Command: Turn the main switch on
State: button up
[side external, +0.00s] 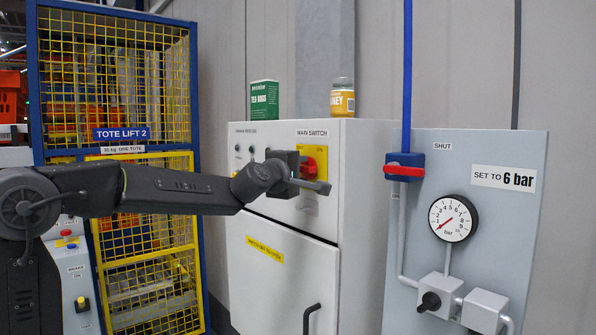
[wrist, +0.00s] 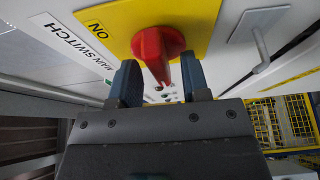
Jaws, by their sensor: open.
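The main switch is a red rotary handle (wrist: 155,43) on a yellow plate marked ON. In the side external view the red handle (side external: 315,163) shows on the front of the white cabinet (side external: 290,240), partly hidden by my gripper (side external: 308,178). In the wrist view my gripper (wrist: 161,75) is open. Its two fingers stand either side of the red handle's narrow end, which reaches into the gap between them. The narrow end lies closer to the right finger; I cannot tell whether they touch.
A green tea bags box (side external: 264,99) and a honey jar (side external: 342,98) stand on the cabinet top. To the right is a panel with a pressure gauge (side external: 453,218) and red valve lever (side external: 404,171). A yellow mesh tote lift (side external: 115,80) stands left.

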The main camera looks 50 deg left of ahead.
grip_shut()
dwell(0.4)
jog(key=m+t, duration=0.1)
jog(key=m, duration=0.2)
jog(key=m+t, duration=0.1)
jog(key=m, duration=0.2)
jog(key=m+t+h, duration=0.1)
jog(key=m, duration=0.3)
jog(key=shift+a+f+t, duration=0.2)
jog(key=shift+f+t, duration=0.05)
jog(key=shift+t, duration=0.15)
jog(key=m+h, duration=0.1)
jog(key=m, duration=0.2)
jog(key=m+t+h, duration=0.1)
jog(key=m, duration=0.2)
jog(key=shift+a+t+h, duration=0.1)
jog(key=shift+t+h, duration=0.2)
jog(key=shift+h, duration=0.1)
jog(key=shift+m+t+h, duration=0.15)
jog(key=shift+m+h, duration=0.6)
jog(key=shift+m, duration=0.75)
jog(key=shift+m+t+h, duration=0.15)
jog(key=shift+m+h, duration=0.6)
jog(key=shift+m, duration=1.15)
